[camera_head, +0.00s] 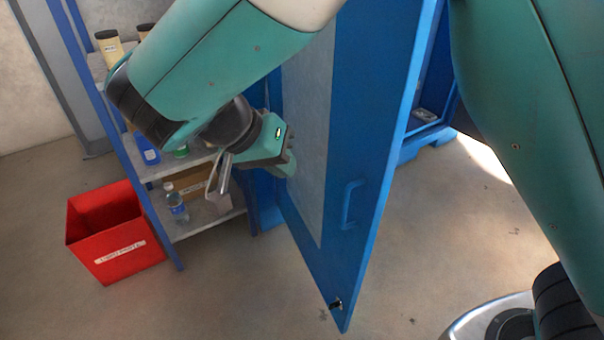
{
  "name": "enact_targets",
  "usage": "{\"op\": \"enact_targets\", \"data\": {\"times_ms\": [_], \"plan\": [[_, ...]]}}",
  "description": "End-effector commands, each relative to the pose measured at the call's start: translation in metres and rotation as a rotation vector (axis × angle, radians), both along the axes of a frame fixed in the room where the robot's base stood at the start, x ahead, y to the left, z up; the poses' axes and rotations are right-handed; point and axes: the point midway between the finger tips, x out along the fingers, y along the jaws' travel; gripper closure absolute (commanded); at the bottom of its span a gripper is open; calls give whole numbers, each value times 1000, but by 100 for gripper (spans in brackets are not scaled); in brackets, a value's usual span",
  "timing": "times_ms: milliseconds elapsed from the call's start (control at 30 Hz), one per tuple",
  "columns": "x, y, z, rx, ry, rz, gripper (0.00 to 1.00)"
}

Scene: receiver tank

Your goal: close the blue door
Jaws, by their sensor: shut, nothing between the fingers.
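The blue door (365,140) stands open in the middle of the head view, swung out from the blue cabinet (433,95) behind it. The face towards me has a pale panel, a blue handle (350,204) and a small dark latch (336,304) near its lower corner. My gripper (287,165) is shut and empty, left of the door, close to the pale panel and away from the handle. I cannot tell whether it touches the panel. My arm hides the upper left of the door, and its hinge side is mostly hidden.
A shelf unit (205,222) with bottles and a cardboard box stands left of the door, close to my gripper. A red bin (113,235) sits on the floor beside it. The floor in front of and right of the door is clear.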

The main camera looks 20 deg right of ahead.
Motion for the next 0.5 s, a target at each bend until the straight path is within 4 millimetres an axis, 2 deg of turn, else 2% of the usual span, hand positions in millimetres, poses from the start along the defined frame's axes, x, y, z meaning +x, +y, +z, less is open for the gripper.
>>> {"op": "enact_targets", "data": {"times_ms": [400,500], "plan": [[11,-53,-71,-1,6,-2,100],[4,-67,-68,2,5,1,100]]}}
